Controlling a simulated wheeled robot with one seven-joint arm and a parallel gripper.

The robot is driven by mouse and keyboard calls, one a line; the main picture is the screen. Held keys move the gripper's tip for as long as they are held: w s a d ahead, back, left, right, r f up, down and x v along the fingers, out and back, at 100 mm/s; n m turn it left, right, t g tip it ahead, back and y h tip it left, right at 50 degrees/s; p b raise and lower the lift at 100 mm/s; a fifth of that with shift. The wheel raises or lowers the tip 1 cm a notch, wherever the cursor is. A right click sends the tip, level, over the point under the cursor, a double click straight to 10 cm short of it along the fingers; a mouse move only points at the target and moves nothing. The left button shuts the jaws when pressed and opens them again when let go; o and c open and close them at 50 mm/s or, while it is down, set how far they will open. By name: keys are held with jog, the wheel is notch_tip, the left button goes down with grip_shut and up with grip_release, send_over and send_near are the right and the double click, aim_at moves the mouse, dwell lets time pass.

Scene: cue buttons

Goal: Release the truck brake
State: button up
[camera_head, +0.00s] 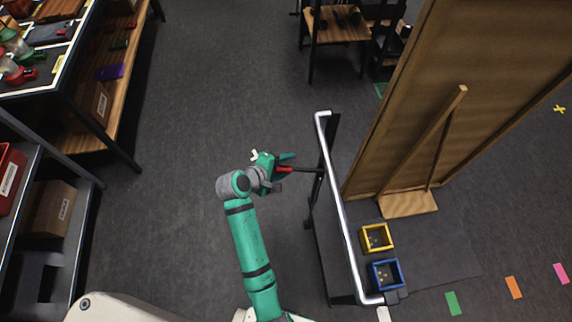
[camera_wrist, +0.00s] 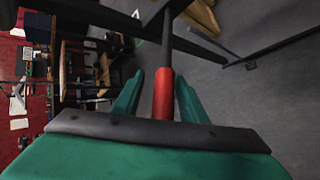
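The truck (camera_head: 348,225) is a dark flat cart with a pale push rail, in the right half of the head view. A brake lever with a red grip (camera_head: 285,169) and a dark rod sticks out from its left side. My green gripper (camera_head: 287,171) is at the red grip. In the wrist view, the red grip (camera_wrist: 163,97) stands between the two fingers of my gripper (camera_wrist: 160,76). The fingers are apart, with a clear gap on the left of the grip and a narrower one on the right. The rod runs on to a dark bar.
A workbench (camera_head: 100,60) and a shelf (camera_head: 45,165) stand at the left. The floor between them and the truck is clear. A small wooden table (camera_head: 335,26) stands at the back.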

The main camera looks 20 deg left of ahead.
jog(key=v, duration=1)
jog(key=shift+s+r, duration=0.2)
jog(key=shift+s, duration=0.15)
jog(key=shift+w, duration=0.1)
dwell(0.3)
